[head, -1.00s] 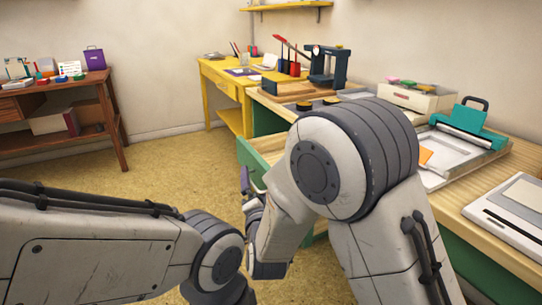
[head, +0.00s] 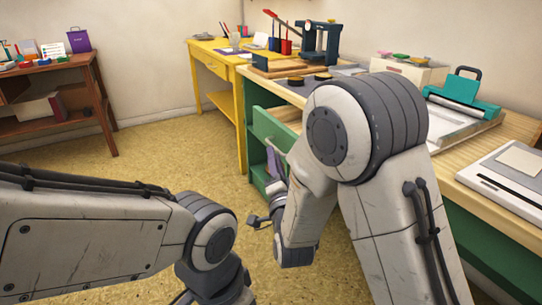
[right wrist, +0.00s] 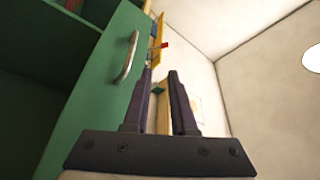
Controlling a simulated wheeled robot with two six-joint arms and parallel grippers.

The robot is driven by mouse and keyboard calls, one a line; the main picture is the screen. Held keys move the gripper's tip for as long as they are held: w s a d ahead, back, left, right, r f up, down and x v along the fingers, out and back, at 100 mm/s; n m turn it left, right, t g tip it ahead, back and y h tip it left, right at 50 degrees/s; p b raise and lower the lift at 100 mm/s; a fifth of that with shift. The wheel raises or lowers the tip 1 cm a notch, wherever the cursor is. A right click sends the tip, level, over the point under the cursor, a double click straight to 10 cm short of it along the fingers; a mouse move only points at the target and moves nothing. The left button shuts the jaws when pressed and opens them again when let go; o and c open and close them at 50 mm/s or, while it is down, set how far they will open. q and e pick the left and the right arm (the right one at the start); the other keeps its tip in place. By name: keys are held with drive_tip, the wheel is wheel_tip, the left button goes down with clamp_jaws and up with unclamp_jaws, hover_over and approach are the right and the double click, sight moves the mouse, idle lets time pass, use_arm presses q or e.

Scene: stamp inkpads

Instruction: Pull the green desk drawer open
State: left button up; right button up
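The green desk drawer (head: 274,128) stands pulled out from the green desk on the right, its pale inner side showing behind the front. Its metal handle (right wrist: 127,57) shows in the right wrist view, on the green drawer front (right wrist: 92,105). My right gripper (head: 275,163) is low beside the drawer front, partly hidden by my arm. In the right wrist view its two dark fingers (right wrist: 160,100) are apart with nothing between them. The handle lies left of the fingers, outside the gap. My left arm is at the lower left; its gripper is out of view.
The desk top holds a teal press (head: 465,92), a dark stand (head: 320,42) and two round inkpads. A yellow desk (head: 212,62) stands behind. A brown shelf (head: 60,100) is at the left. The floor (head: 170,165) between is clear.

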drive_tip(key=b, duration=0.1)
approach(274, 146)
drive_tip(key=x, duration=0.3)
drive_tip(key=b+x, duration=0.1)
drive_tip(key=x, duration=0.2)
drive_tip(key=b+x, duration=0.1)
drive_tip(key=x, duration=0.3)
drive_tip(key=shift+f, duration=0.25)
use_arm(q)
wheel_tip(274, 146, down, 5)
drive_tip(key=shift+r, duration=0.15)
use_arm(e)
drive_tip(key=shift+c, duration=0.3)
clamp_jaws()
drive_tip(key=shift+r, duration=0.1)
